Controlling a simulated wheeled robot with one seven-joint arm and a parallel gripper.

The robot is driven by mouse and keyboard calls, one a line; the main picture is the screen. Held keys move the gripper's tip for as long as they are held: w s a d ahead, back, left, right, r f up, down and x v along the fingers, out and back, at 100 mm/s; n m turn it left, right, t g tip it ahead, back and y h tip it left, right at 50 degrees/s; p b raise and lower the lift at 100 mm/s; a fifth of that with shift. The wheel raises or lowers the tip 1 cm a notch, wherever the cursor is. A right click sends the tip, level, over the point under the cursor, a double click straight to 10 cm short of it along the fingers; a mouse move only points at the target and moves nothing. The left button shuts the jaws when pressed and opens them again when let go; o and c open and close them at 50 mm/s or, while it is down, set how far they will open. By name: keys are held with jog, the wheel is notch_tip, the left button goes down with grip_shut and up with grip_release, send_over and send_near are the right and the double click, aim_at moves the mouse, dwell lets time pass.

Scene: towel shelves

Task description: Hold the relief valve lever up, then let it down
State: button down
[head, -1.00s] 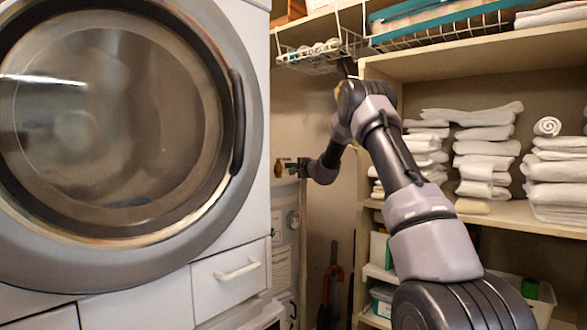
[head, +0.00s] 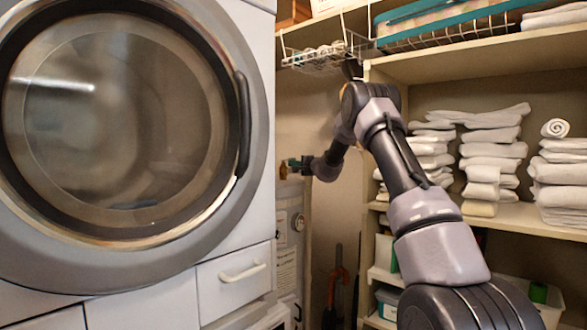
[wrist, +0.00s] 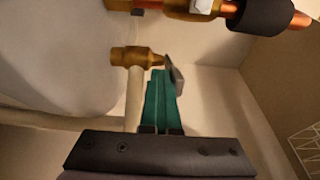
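The relief valve (wrist: 135,56) is a brass fitting on a pale pipe, near the centre of the wrist view. Its grey metal lever (wrist: 174,74) sits just right of the brass body, tilted, at the fingertips. My gripper (wrist: 158,76) has teal fingers that lie close together and look shut, with the lever touching or just beside their tips. I see no clear grip on the lever. In the head view my gripper (head: 294,163) is small, above the grey tank (head: 287,240), close to the washer's right edge. The valve and lever are too small to make out there.
A brass fitting with copper pipe (wrist: 232,8) and black insulation runs along the top of the wrist view. The washer (head: 255,215) stands close on the left. Towel shelves (head: 515,216) are on the right, and a wire basket (head: 322,57) hangs above my arm.

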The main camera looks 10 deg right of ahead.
jog(key=shift+w+a+r, duration=0.1)
jog(key=shift+w+r, duration=0.15)
jog(key=shift+r, duration=0.7)
jog(key=shift+w+a+r, duration=0.1)
jog(key=shift+w+r, duration=0.15)
jog(key=shift+r, duration=0.95)
jog(key=shift+s+d, duration=0.1)
jog(key=shift+s, duration=0.1)
jog(key=shift+w+f, duration=0.1)
jog(key=shift+f, duration=0.25)
dwell(3.3)
jog(key=shift+s+d+f, duration=0.1)
jog(key=shift+s+f, duration=0.2)
jog(key=shift+f, duration=0.45)
jog(key=shift+s+d+f, duration=0.1)
jog(key=shift+s+f, duration=0.25)
jog(key=shift+f, duration=0.4)
jog(key=shift+s+d+f, duration=0.1)
jog(key=shift+s+f, duration=0.2)
jog(key=shift+f, duration=0.45)
jog(key=v, duration=1)
